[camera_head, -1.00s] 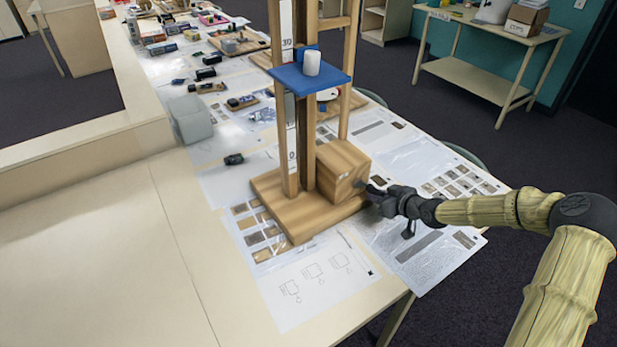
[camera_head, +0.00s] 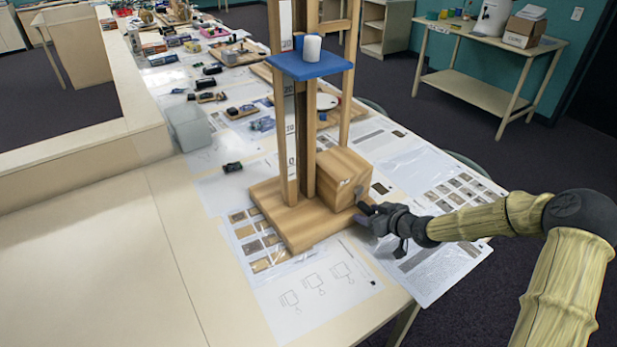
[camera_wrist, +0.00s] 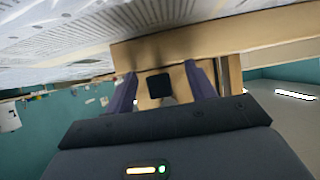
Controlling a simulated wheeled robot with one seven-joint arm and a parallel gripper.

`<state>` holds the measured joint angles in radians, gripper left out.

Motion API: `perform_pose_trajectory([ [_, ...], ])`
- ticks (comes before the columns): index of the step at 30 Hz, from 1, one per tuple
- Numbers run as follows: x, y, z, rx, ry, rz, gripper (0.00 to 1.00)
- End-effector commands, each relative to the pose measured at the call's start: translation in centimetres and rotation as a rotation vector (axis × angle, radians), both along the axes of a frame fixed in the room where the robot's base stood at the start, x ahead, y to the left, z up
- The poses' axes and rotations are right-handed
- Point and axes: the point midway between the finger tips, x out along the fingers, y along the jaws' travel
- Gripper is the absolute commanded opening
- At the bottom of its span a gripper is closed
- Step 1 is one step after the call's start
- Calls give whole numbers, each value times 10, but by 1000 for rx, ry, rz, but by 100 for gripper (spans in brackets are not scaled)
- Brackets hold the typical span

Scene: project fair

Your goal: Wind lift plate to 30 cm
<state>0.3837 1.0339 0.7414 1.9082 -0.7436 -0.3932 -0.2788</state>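The wooden lift (camera_head: 308,150) stands on the table with a white scale strip on a front post. Its blue plate (camera_head: 312,67) is level and bears a white cylinder (camera_head: 312,48) and a blue block. The 20 mark shows just below the plate, with lower marks beneath; the 30 mark is not readable. A wooden box (camera_head: 342,177) sits on the base, with a small grey crank part (camera_head: 359,191) on its right side. My gripper (camera_head: 364,212) is at that side, low by the base. In the wrist view its fingers (camera_wrist: 161,78) stand apart, with a dark square knob (camera_wrist: 159,86) between them and gaps beside it.
Printed sheets (camera_head: 318,290) lie under and around the lift. A translucent box (camera_head: 190,127) and several small gadgets stand farther back and left. The near left table top (camera_head: 90,250) is bare. A side table (camera_head: 480,50) with a carton stands at the back right.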

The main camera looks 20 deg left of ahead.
Motion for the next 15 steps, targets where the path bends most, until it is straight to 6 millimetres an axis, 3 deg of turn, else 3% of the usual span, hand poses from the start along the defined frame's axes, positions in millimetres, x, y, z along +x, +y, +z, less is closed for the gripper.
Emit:
perform_pose_trajectory([
  [15, -7, -10, 10, 0, -3, -1, 55],
])
